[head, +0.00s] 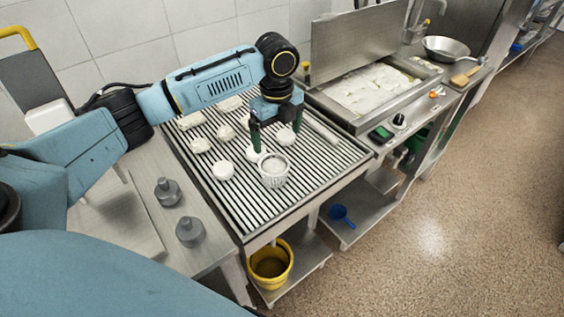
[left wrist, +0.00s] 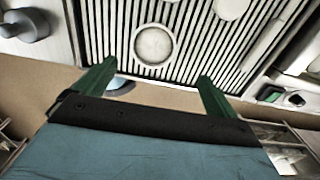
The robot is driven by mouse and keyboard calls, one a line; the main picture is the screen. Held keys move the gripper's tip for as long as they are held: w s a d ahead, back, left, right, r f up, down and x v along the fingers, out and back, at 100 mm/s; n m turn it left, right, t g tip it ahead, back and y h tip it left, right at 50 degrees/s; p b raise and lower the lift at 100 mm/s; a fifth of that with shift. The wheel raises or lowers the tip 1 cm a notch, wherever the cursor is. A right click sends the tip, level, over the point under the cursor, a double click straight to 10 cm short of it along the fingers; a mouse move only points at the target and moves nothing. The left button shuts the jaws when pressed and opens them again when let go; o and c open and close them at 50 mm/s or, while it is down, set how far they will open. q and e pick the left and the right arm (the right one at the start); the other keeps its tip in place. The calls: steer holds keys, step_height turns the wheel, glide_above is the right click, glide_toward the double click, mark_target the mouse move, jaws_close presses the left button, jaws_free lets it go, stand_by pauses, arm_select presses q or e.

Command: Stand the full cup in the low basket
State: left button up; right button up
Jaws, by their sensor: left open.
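A pale, ribbed round cup (head: 273,172) with whitish filling up to near its rim stands upright on the slatted metal rack, near its front edge. In the left wrist view the cup (left wrist: 154,45) is seen from above, just beyond the fingertips. My left gripper (head: 277,141) points down with its green fingers apart, above the rack and behind the cup. The fingers (left wrist: 157,74) hold nothing, and I cannot tell whether one touches a white lump. I cannot make out a low basket for certain. My right gripper is not in view.
Several white lumps (head: 223,170) lie on the slatted rack (head: 320,165). Two grey weights (head: 190,231) stand on the left bench. A vat of white curd (head: 365,92) is at the right. A yellow bucket (head: 270,262) and a blue scoop (head: 342,214) are below.

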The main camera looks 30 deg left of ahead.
arm_select(q)
glide_toward(274, 170)
steer(key=s+d, duration=0.2)
steer(key=f, duration=0.6)
steer(key=shift+s+a+b, duration=0.2)
steer(key=shift+s+b, duration=0.05)
steer(key=shift+b, duration=0.15)
steer(key=shift+f, duration=0.4)
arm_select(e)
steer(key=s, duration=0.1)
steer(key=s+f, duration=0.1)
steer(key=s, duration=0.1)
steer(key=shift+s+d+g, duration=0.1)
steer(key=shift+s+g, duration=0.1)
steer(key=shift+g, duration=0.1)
arm_select(q)
steer(key=c, duration=1)
